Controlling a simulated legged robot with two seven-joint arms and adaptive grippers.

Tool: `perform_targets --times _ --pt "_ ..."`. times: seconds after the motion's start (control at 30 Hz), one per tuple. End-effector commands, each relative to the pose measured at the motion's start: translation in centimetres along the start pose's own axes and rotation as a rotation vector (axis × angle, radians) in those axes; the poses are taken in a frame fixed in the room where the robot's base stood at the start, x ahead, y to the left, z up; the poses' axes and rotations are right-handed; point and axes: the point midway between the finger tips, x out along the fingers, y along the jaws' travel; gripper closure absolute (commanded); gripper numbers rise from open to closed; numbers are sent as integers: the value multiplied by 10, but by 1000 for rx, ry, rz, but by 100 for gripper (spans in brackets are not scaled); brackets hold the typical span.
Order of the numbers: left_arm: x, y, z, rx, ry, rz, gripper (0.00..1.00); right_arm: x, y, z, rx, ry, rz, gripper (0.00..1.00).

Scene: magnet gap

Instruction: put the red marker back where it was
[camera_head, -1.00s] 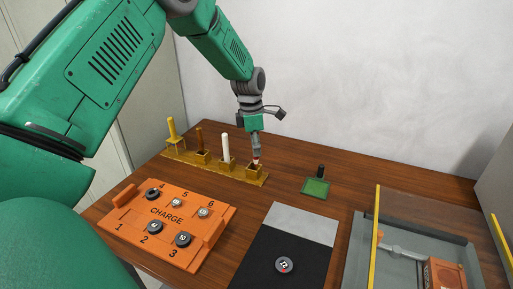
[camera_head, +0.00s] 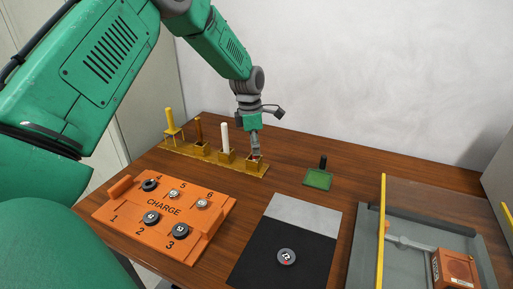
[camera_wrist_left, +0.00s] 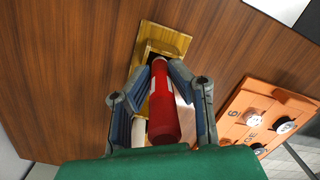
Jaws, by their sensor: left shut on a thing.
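The red marker (camera_wrist_left: 163,110) is held between the fingers of my left gripper (camera_wrist_left: 160,95) in the left wrist view. Its far end points at the dark opening of a brass-coloured square holder (camera_wrist_left: 172,40); I cannot tell how deep it reaches. In the head view my left gripper (camera_head: 256,154) is right above the rightmost holder (camera_head: 257,169) of the rack, with a little of the red marker (camera_head: 254,158) showing at the holder's mouth. My right gripper is not in view.
The rack's other places hold a white marker (camera_head: 225,136), a brown one (camera_head: 198,130) and a yellow one (camera_head: 169,118). An orange CHARGE tray (camera_head: 130,213) with round pieces lies in front. A green pad (camera_head: 318,180) is to the right; bare wood lies between.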

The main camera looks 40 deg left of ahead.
Motion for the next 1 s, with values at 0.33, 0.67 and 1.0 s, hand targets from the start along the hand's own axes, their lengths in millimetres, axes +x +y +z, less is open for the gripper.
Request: perform_targets --times 0.33,0.67,1.0 --pt "6 0 0 0 1 1 100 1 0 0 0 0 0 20" --pt "8 0 0 0 1 1 59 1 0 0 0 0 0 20" --pt "-14 1 0 1 -1 4 59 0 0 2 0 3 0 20"
